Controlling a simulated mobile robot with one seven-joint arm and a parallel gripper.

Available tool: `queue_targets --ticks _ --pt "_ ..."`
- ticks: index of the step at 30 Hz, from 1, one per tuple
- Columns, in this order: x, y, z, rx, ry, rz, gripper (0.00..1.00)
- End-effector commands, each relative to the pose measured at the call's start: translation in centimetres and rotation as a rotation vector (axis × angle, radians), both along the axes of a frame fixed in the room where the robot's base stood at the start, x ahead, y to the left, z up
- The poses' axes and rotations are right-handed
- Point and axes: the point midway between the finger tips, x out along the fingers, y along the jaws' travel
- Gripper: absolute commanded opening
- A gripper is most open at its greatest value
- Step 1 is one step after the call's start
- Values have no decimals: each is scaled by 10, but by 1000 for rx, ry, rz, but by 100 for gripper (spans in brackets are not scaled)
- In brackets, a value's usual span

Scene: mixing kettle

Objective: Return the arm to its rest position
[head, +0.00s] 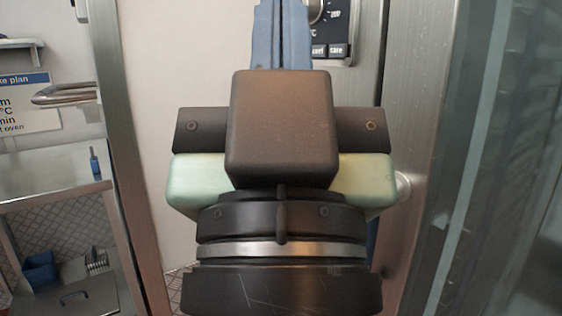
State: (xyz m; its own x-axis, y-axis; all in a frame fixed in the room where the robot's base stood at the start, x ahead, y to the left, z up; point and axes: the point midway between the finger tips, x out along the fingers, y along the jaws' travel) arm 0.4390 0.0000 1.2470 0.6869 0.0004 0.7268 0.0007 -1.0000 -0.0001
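My gripper (281,25) is large in the middle of the head view, seen from behind with its dark wrist and pale green body toward the camera. Its two blue fingers point up the picture, side by side with only a thin dark seam between them. They look shut, and I see nothing held. The finger ends reach the top edge of the picture, so the very tips may be cut off. The resting place of the arm cannot be told from this view.
A steel oven-like unit with a dark control panel (335,38) stands behind my gripper. A glass door (490,170) fills the right side. At left are a steel counter (50,172), a curved metal handle (65,93), a small blue bottle (95,161) and a wall sign (25,100).

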Motion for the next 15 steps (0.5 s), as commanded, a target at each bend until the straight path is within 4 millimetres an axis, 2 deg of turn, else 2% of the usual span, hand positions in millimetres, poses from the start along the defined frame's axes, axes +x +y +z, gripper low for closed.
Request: queue_targets --ticks 1,15 --pt "0 0 33 0 0 0 0" --pt "1 1 177 -1 1 0 0"
